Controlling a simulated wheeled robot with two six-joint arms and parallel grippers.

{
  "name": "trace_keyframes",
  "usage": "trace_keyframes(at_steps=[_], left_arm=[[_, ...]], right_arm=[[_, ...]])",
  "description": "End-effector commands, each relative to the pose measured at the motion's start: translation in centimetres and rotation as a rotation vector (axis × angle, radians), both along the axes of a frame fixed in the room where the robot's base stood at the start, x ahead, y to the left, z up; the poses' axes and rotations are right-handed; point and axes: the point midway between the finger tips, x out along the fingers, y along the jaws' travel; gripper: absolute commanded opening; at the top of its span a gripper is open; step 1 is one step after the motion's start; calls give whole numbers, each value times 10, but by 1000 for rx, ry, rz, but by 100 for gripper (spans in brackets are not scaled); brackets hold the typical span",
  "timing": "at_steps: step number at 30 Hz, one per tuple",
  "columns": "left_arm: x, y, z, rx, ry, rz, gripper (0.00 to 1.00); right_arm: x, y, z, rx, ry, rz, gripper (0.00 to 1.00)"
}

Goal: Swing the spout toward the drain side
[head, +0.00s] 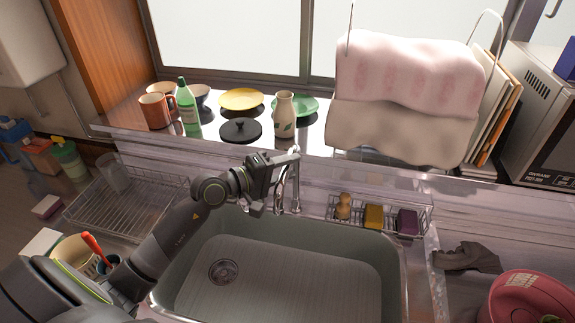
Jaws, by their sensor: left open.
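The silver faucet (295,187) stands at the back edge of the sink, near its middle. Its spout is partly hidden by my left gripper (279,182), so I cannot tell exactly where it points. My left gripper is open, with its fingers close beside the faucet on its left; I cannot tell whether they touch it. The grey sink (330,268) is empty, and its round drain (223,272) is at the left of the basin. My right gripper is out of view.
A wire caddy (333,212) with a brown brush and sponges sits right of the faucet. A dish rack (85,212) is at left. A shelf behind holds a green bottle (187,112), a vase (284,117), plates and a mug. A pink tub (530,298) is at right.

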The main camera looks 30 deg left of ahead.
Motion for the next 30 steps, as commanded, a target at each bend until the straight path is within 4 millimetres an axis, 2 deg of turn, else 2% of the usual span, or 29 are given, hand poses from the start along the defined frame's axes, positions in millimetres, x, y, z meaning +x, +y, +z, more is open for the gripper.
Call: trace_keyframes(at_steps=[10, 18, 20, 30], left_arm=[[2, -1, 0, 1, 0, -1, 41], [2, -1, 0, 1, 0, 0, 6], [2, -1, 0, 0, 0, 0, 0], [3, -1, -2, 1, 0, -4, 0]], right_arm=[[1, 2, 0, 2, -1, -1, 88], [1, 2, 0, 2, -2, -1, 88], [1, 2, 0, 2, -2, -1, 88], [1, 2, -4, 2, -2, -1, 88]])
